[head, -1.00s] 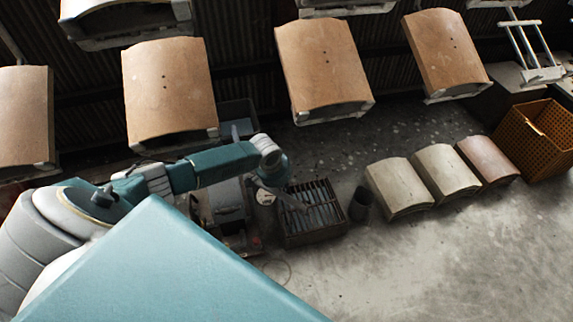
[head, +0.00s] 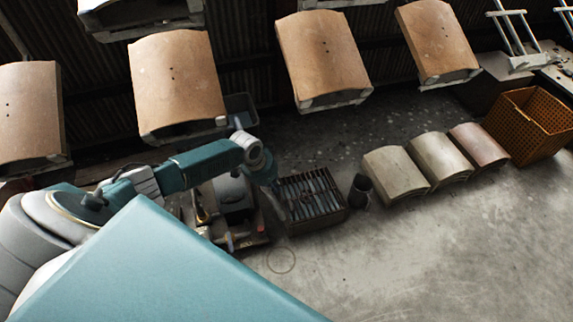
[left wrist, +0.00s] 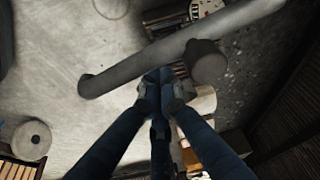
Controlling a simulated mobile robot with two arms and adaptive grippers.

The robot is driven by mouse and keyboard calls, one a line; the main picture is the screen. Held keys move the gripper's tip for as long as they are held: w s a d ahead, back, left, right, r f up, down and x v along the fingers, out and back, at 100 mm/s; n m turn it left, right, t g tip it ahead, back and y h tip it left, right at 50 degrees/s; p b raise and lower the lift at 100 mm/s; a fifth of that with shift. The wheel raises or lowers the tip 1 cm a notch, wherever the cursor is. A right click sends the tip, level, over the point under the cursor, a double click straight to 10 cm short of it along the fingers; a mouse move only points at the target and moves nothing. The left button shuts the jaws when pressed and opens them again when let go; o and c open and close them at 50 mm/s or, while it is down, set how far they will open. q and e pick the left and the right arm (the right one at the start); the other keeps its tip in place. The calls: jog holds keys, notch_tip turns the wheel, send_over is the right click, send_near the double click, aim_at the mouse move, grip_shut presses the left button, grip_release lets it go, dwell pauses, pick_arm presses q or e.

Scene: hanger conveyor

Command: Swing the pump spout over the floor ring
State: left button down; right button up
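The pump (head: 232,192) stands on the floor, left of a slatted crate, partly hidden by my left arm. The floor ring (head: 281,260) is a thin circle on the concrete in front of it. In the left wrist view the spout (left wrist: 135,66) is a long grey pipe running diagonally, with a round knob near its middle. My left gripper (left wrist: 162,88) has its blue fingertips close together against or just beside the pipe; contact is unclear. In the head view the gripper (head: 279,203) points down at the crate's left edge. My right gripper is not in view.
The slatted crate (head: 343,209) and a dark cylinder (head: 360,190) stand right of the pump. Several curved panels hang from hangers behind, and three more (head: 394,172) stand on the floor by an orange basket (head: 531,125). The front floor is clear.

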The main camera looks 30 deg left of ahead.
pick_arm(q)
jog(key=shift+s, duration=0.25)
jog(key=v, duration=1.2)
jog(key=shift+w+a, duration=0.1)
jog(key=shift+w, duration=0.05)
